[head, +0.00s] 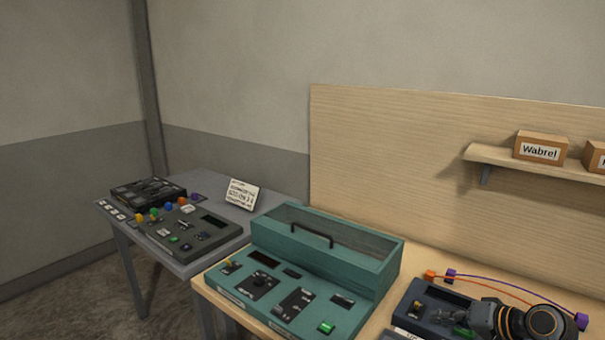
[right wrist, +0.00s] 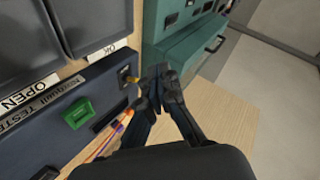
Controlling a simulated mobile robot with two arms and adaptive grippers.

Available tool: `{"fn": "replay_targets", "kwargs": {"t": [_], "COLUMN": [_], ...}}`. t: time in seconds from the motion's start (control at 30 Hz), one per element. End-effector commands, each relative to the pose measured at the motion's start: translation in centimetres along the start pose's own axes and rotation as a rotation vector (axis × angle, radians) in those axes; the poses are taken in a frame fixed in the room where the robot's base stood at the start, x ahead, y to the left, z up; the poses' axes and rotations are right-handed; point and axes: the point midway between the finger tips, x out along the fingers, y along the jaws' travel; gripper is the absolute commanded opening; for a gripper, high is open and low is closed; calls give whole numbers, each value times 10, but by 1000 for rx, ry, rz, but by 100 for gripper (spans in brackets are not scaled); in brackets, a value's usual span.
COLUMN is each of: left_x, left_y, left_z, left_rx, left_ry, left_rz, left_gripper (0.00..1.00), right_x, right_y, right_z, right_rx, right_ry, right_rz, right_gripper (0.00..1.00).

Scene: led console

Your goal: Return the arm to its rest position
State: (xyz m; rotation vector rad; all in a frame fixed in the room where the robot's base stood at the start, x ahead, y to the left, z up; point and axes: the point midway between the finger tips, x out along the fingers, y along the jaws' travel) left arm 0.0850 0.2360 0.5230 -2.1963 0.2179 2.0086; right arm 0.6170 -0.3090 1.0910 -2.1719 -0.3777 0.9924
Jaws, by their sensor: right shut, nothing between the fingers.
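My right arm's wrist, dark with orange rings, shows at the lower right of the head view. Its right gripper (head: 465,320) is over a dark blue console (head: 428,296). In the right wrist view the right gripper (right wrist: 160,82) has its fingertips together, with nothing held. The fingertips appear beside the end of the dark blue console (right wrist: 45,120), which has a green button (right wrist: 77,112). I cannot tell whether they touch it. My left gripper is not in view.
A teal console (head: 330,240) with a handled lid stands left of the blue one. Orange and purple cables (head: 510,281) arch behind my wrist. Grey bins (right wrist: 95,20) border the blue console. A shelf (head: 490,155) holds boxes. A grey table (head: 215,190) carries another console.

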Motion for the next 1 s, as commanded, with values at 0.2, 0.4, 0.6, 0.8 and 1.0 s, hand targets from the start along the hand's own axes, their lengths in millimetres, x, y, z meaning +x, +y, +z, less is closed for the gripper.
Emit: {"fn": "replay_targets", "kwargs": {"t": [0.2, 0.4, 0.6, 0.8, 1.0], "left_x": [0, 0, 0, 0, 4], "left_y": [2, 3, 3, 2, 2], "left_z": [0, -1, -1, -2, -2], "left_rx": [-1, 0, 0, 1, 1], "left_ry": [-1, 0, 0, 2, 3], "left_rz": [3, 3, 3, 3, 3], "left_gripper": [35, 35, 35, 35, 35], "right_x": [19, -11, -44, -75, -95], "right_y": [42, 53, 50, 44, 45], "right_z": [170, 280, 330, 360, 380], "right_rx": [-243, -420, -502, -546, -569], "right_ry": [-213, -338, -393, -426, -449], "right_rz": [260, 426, 513, 577, 630], "right_gripper": [0, 0, 0, 0, 0]}}
